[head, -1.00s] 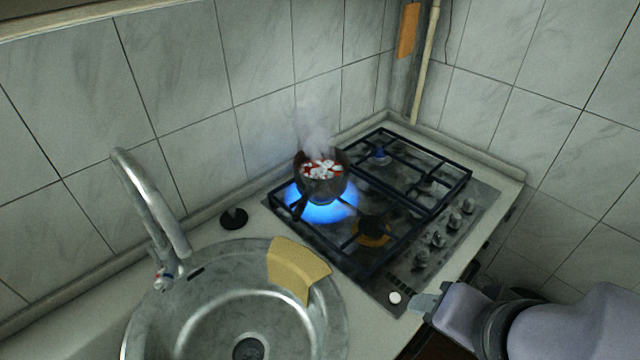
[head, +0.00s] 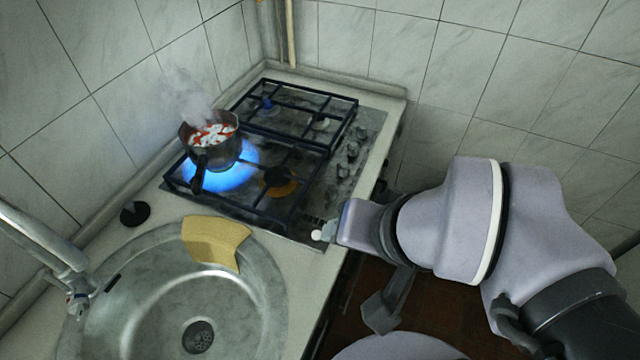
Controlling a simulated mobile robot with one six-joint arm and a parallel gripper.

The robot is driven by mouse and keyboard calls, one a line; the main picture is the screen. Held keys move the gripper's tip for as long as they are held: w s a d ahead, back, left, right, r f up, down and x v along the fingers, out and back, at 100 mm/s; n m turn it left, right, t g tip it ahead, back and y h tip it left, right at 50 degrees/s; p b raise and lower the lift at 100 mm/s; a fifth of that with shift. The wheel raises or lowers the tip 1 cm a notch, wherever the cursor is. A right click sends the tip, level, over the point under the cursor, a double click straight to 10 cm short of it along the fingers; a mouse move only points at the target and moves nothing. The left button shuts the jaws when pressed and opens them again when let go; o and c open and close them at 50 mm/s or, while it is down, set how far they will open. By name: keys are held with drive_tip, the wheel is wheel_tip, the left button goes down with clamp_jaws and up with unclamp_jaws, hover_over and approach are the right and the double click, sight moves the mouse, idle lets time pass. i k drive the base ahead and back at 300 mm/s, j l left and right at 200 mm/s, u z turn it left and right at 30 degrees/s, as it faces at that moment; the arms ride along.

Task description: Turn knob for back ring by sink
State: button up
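A dark pot (head: 203,149) with red and white contents stands steaming on the back ring by the sink. A large blue flame (head: 234,178) burns under it. A row of several grey knobs (head: 352,150) runs along the right side of the hob (head: 368,128). My gripper (head: 326,231) is at the hob's near corner, beside a small white round button (head: 317,235). It is apart from the visible knobs. Its fingers are small and partly hidden by my wrist, so I cannot tell whether they are open or whether they touch the button.
The steel sink (head: 150,300) is left of the hob, with a yellow cloth (head: 215,242) over its rim and a tap (head: 45,240). A black round piece (head: 134,213) lies on the worktop. Black grates (head: 290,115) cover the hob. Tiled walls close the back and right.

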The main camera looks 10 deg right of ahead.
sight(331, 196)
drive_tip(key=i+l, duration=0.25)
drive_tip(key=l, duration=0.15)
drive_tip(key=i+l+u, duration=0.15)
drive_tip(key=i+l, duration=0.4)
drive_tip(key=l, duration=0.3)
drive_tip(key=u, duration=0.05)
